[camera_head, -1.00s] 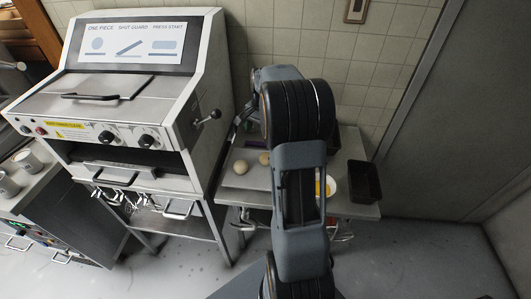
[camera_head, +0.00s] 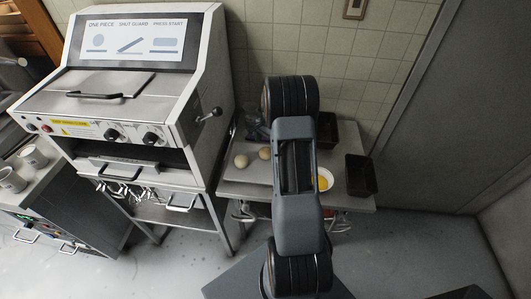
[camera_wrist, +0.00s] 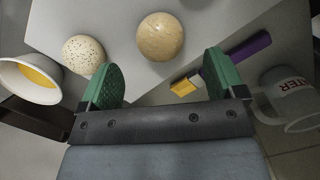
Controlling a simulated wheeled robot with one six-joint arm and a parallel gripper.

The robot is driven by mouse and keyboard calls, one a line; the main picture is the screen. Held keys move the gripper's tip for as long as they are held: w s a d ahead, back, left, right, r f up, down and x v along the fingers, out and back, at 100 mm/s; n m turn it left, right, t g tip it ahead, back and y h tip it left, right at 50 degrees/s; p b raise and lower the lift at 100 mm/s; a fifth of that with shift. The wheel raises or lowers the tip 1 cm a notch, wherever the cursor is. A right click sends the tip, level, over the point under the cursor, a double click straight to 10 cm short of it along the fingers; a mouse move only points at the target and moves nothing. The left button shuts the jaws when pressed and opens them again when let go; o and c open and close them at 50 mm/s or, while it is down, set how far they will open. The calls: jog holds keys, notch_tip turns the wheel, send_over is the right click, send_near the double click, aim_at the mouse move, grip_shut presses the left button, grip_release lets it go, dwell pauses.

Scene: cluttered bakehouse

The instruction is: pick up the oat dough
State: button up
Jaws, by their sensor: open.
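Two dough balls lie on the light board. One is pale with dark flecks (camera_wrist: 83,54) and the other is plain tan (camera_wrist: 160,36); no label shows which is the oat dough. In the head view they sit left of my arm, one (camera_head: 241,160) slightly left of the other (camera_head: 265,153). My gripper (camera_wrist: 163,65) is open and empty in the wrist view. The tan ball lies beyond the gap between its green fingers, and the flecked ball lies beyond the left finger. In the head view my arm mostly hides the gripper.
A white bowl with yellow contents (camera_wrist: 32,79) is near the flecked ball. A purple-handled tool (camera_wrist: 248,47) lies by the right finger, with a lettered mug (camera_wrist: 288,98) beyond. Dark tins (camera_head: 361,175) stand on the table's right. A large machine (camera_head: 120,95) stands left.

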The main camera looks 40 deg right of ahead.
aim_at(266, 149)
jog(key=shift+a+f+p, duration=0.2)
jog(key=shift+f+p, duration=0.2)
jog(key=shift+f, duration=0.75)
jog(key=shift+a+f+p, duration=0.2)
jog(key=shift+f+p, duration=0.2)
jog(key=shift+f, duration=0.75)
jog(key=c, duration=0.8)
jog(key=shift+r, duration=0.1)
